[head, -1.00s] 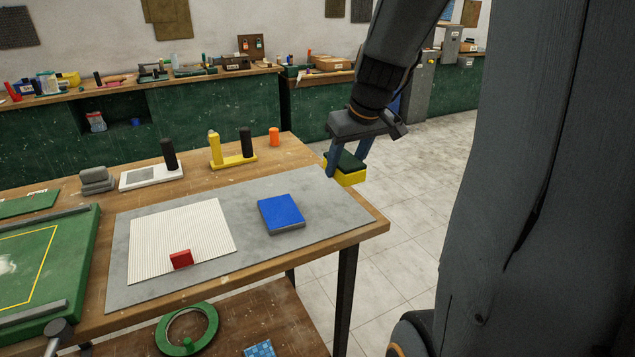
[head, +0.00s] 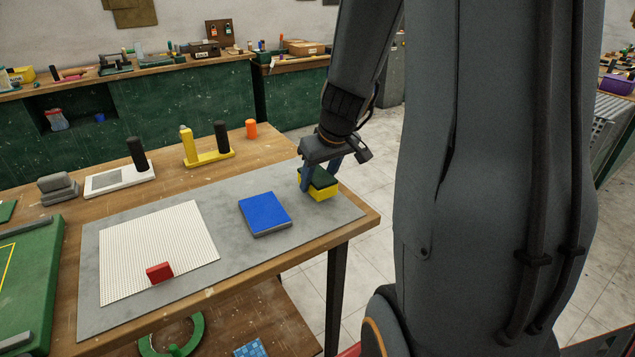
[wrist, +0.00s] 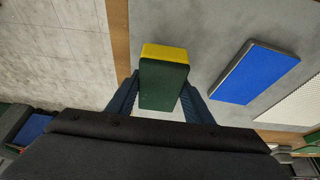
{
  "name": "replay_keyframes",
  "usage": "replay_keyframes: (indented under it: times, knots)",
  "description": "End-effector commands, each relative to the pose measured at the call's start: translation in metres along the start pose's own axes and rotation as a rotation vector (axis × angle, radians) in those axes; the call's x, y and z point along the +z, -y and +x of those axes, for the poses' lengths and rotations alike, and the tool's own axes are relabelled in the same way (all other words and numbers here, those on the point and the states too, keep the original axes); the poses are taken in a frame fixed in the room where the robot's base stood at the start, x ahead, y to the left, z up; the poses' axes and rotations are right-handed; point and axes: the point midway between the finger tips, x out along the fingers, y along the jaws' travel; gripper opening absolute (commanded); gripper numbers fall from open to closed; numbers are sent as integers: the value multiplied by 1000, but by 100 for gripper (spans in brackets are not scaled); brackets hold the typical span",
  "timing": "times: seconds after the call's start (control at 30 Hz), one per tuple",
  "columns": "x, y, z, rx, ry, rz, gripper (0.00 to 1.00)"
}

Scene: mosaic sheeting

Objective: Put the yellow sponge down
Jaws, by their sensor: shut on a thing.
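The yellow sponge (head: 319,191) has a dark green top layer. My gripper (head: 320,178) is shut on it, with one blue finger on each side. In the head view the sponge is at the right end of the grey mat (head: 225,265), low over it or on it; I cannot tell if it touches. In the wrist view the sponge (wrist: 164,80) sits between the fingers, its yellow edge showing at the far end, with grey mat around it and the wooden table edge to its left.
A blue block with a grey base (head: 265,213) lies on the mat left of the sponge. Further left are a white ribbed sheet (head: 160,245) and a red block (head: 159,272). A yellow stand (head: 208,158) and an orange cylinder (head: 251,129) are behind. The mat's right end is otherwise bare.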

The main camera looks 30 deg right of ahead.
Motion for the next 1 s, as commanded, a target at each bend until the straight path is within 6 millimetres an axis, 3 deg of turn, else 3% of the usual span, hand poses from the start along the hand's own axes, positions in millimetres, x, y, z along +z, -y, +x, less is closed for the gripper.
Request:
replay_keyframes:
  times: [0.1, 0.57, 0.6, 0.67, 1.0]
  knots:
    - [4, 0, 10, 0, 0, -1, 28]
    - [5, 0, 14, 1, -1, -2, 28]
    - [5, 0, 13, 0, 0, -2, 53]
    - [5, 0, 13, 0, 0, -2, 63]
    - [5, 0, 13, 1, 0, -1, 65]
